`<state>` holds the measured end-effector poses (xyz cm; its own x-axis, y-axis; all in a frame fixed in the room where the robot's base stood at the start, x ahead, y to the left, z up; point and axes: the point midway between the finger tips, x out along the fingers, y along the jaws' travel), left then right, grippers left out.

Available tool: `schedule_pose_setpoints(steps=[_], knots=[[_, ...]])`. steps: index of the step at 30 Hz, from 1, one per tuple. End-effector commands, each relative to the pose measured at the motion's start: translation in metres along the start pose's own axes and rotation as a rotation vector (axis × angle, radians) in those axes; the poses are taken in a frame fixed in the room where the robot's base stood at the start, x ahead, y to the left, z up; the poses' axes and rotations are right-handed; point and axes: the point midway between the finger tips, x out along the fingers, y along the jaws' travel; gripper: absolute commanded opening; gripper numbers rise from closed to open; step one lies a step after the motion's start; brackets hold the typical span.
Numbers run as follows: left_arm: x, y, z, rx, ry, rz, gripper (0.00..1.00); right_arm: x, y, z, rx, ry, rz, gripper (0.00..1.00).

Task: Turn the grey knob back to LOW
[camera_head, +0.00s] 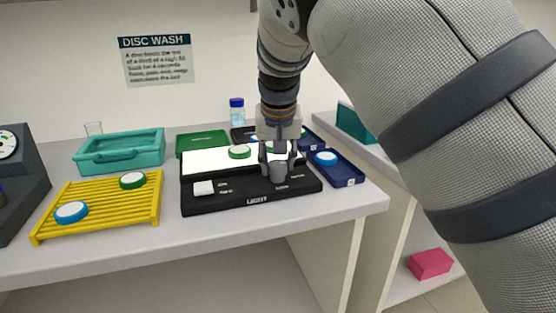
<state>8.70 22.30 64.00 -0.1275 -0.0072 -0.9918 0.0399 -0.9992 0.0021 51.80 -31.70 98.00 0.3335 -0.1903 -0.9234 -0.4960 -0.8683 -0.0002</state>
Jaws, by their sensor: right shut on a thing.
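The grey knob (278,172) stands on the front panel of the black light box (231,203), at the right part of the panel. White lettering shows beside it, too small to read surely. My right gripper (278,165) points down from above and is shut on the knob, with its fingers around the sides. The fingers hide part of the knob, and I cannot tell which mark it points to. My left gripper is not in view.
A yellow rack (100,212) with discs and a teal basket (120,153) stand left of the light box. A blue tray (344,172) with a disc lies close on its right. A green-rimmed disc (239,152) rests on the lit top.

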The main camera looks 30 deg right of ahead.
Motion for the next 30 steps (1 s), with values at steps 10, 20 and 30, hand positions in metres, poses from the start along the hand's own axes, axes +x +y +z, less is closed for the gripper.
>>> schedule_pose_setpoints(steps=[10, 20, 30], knots=[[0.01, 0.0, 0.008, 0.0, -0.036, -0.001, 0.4, 0.004, -0.002, 0.001, 0.296, -0.004, 0.131, 0.08], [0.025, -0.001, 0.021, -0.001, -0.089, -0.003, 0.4, 0.007, -0.004, 0.0, 0.586, -0.005, 0.252, 0.08], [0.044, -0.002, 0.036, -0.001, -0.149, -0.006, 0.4, 0.008, -0.005, -0.001, 0.876, -0.004, 0.372, 0.08]])
